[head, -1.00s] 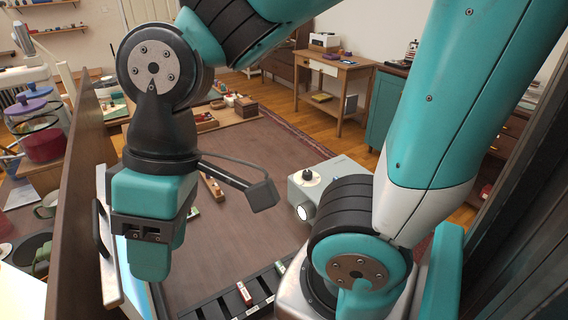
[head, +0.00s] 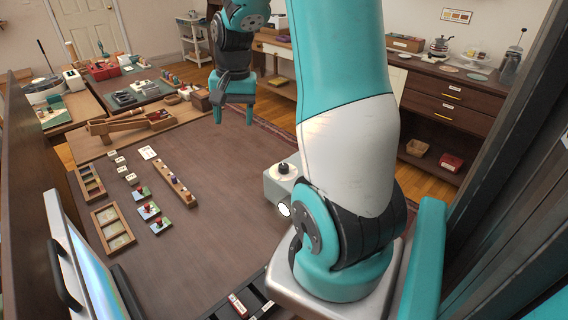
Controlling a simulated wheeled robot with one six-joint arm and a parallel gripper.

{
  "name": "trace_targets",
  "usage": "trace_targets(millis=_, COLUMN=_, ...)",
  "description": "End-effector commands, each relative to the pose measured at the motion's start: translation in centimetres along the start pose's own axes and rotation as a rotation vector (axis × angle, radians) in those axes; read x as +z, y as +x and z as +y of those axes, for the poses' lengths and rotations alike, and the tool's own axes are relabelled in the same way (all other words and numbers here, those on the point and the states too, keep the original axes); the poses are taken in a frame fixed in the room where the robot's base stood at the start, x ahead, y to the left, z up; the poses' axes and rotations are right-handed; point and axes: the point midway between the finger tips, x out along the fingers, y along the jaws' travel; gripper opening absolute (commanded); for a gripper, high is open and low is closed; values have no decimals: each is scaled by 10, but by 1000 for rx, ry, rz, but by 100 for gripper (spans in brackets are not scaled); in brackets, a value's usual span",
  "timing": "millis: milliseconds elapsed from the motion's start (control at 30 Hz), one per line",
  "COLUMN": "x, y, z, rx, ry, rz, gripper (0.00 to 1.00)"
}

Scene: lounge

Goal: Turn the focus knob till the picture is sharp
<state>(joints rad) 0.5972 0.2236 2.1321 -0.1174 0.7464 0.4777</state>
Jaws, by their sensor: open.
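A grey box-shaped projector (head: 270,187) stands on the brown table (head: 225,222), partly hidden by my arm. A dark round knob (head: 283,168) on a pale disc sits on its top, and a bright lens (head: 284,210) faces the near left. A framed screen (head: 88,262) stands at the lower left, seen steeply from the side, so I cannot tell how sharp its picture is. My gripper (head: 233,118) is open and empty, fingers down, farther back than the projector and to its left, apart from the knob.
A wooden rack of pegs (head: 174,185), small framed trays (head: 113,226) and red-knobbed pieces (head: 150,211) lie on the table's left half. A black slotted tray (head: 240,302) lies at the near edge. The table between rack and projector is clear.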

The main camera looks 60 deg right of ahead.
Motion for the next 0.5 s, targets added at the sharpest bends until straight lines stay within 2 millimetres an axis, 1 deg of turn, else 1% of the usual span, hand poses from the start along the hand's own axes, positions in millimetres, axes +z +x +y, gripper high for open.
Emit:
trace_targets(millis=33, x=-27, y=7, z=31, rx=25, ry=145, rz=3, gripper=61)
trace_targets(millis=100, x=-50, y=13, z=66, rx=52, ry=299, rz=12, gripper=61)
trace_targets(millis=200, x=-69, y=19, z=101, rx=78, ry=446, rz=20, gripper=61)
trace_targets(millis=300, x=-77, y=24, z=118, rx=90, ry=513, rz=22, gripper=61)
trace_targets(millis=433, x=-78, y=37, z=122, rx=94, ry=527, rz=21, gripper=61)
trace_targets(millis=500, x=-77, y=50, z=123, rx=94, ry=525, rz=20, gripper=61)
